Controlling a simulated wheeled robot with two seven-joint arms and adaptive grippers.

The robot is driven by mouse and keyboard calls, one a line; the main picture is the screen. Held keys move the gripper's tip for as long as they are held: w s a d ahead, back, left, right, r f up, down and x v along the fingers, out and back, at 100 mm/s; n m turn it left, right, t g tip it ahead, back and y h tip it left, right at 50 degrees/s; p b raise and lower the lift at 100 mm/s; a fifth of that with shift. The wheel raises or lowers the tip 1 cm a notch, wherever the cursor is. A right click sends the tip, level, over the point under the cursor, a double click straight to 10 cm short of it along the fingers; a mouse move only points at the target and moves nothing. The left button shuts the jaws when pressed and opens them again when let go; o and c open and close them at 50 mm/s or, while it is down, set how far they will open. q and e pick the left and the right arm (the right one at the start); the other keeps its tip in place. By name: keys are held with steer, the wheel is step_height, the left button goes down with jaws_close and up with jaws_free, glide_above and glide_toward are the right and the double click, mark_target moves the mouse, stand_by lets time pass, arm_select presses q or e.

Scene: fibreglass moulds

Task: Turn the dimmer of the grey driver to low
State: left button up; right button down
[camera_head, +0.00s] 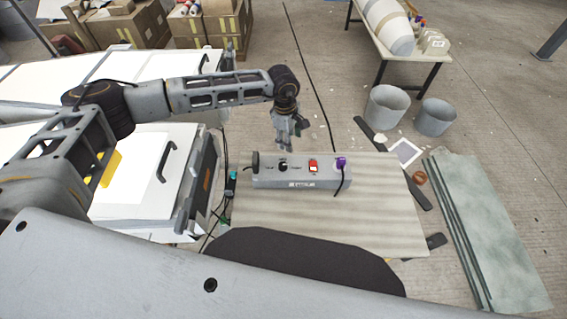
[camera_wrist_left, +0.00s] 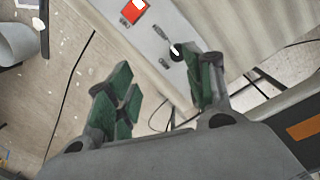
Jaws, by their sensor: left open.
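The grey driver (camera_head: 262,179) is a long box on the table with a label on its front. Its dimmer is a black round knob (camera_head: 282,166) on the top face, left of a red switch (camera_head: 313,166). In the left wrist view, the dimmer (camera_wrist_left: 177,53) shows a white pointer mark, with the red switch (camera_wrist_left: 134,11) further up-left. My left gripper (camera_head: 290,147) points down just behind the driver. Its green-padded fingers are open and empty in the left wrist view (camera_wrist_left: 160,82), with the dimmer beyond them, nearer the right finger. My right gripper is not in view.
A purple plug (camera_head: 341,161) with a black cable sits at the driver's right end. The wooden table top (camera_head: 385,215) is clear to the right. A white-topped cabinet (camera_head: 140,185) stands left. Grey buckets (camera_head: 385,107) and a green panel (camera_head: 490,230) are on the floor.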

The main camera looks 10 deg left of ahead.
mark_target(283, 164)
arm_select(q)
steer(key=shift+s+a+f+m+g+y, duration=0.15)
steer(key=shift+s+a+m+y, duration=0.1)
steer(key=shift+s+a+m, duration=0.25)
steer(key=shift+s+a+r+m+g+y, duration=0.15)
steer(key=shift+a+m+y, duration=0.15)
steer(key=shift+a, duration=0.25)
steer(key=shift+f, duration=0.25)
steer(key=shift+f+p, duration=0.95)
steer(key=shift+f, duration=5.8)
steer(key=c, duration=1)
